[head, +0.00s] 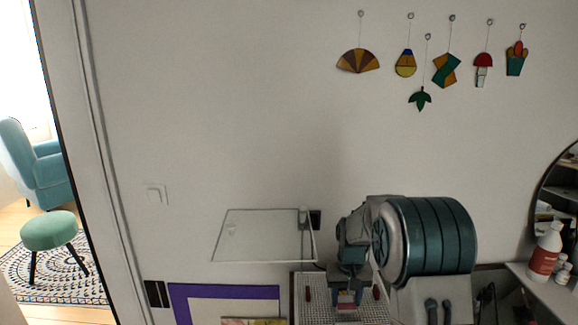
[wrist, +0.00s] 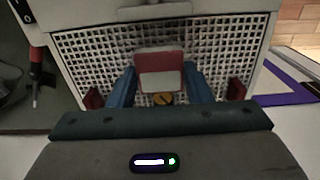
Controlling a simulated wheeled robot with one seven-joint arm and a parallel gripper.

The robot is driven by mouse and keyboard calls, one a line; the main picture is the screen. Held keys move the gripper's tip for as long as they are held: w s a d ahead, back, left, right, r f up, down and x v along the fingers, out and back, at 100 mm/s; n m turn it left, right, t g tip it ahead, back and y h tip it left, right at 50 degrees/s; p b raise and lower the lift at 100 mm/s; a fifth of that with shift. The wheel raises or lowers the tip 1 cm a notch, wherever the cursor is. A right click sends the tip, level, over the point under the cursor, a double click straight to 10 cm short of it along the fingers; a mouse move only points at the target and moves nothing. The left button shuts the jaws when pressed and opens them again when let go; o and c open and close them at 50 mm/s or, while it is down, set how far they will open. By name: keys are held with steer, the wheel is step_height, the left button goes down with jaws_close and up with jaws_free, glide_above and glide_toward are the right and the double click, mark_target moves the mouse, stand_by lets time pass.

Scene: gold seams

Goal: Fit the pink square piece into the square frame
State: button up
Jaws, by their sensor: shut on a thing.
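In the wrist view, my gripper (wrist: 160,78) has its two blue fingers closed on a small square piece (wrist: 160,62). In the head view, my gripper (head: 347,296) is over the white grid surface (head: 320,313), with the piece partly hidden between the fingers. I cannot tell whether the piece touches the grid. I cannot clearly make out a separate square frame in either view.
A purple-edged sheet (head: 225,292) lies left of the grid, a glass shelf (head: 264,235) behind.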

step_height(320, 180, up, 10)
steer(key=p, duration=0.6)
steer(key=shift+f, duration=0.2)
stand_by(1.2)
